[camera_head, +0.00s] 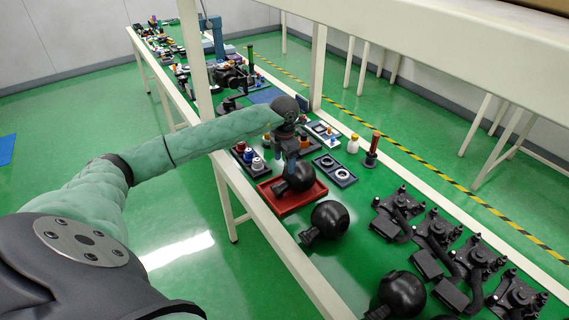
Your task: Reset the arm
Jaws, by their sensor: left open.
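My left arm (210,135) reaches in from the left over the table. My left gripper (286,162) points down above a red tray (284,207) and is open. A black ball-shaped gimbal camera (298,177) sits in the red tray, right under and beside the fingers; I cannot tell whether they touch it. A second black gimbal camera (330,218) lies on the green tabletop in front of the tray. A third (401,292) lies nearer to me at the bottom edge. My right gripper is not in view.
Several black bracket-like devices (436,228) stand along the right. Dark trays with small parts (334,170) lie behind the red tray, beside a red-topped post (372,150). A white shelf (440,60) hangs over the table, with a white upright (194,55) at the left.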

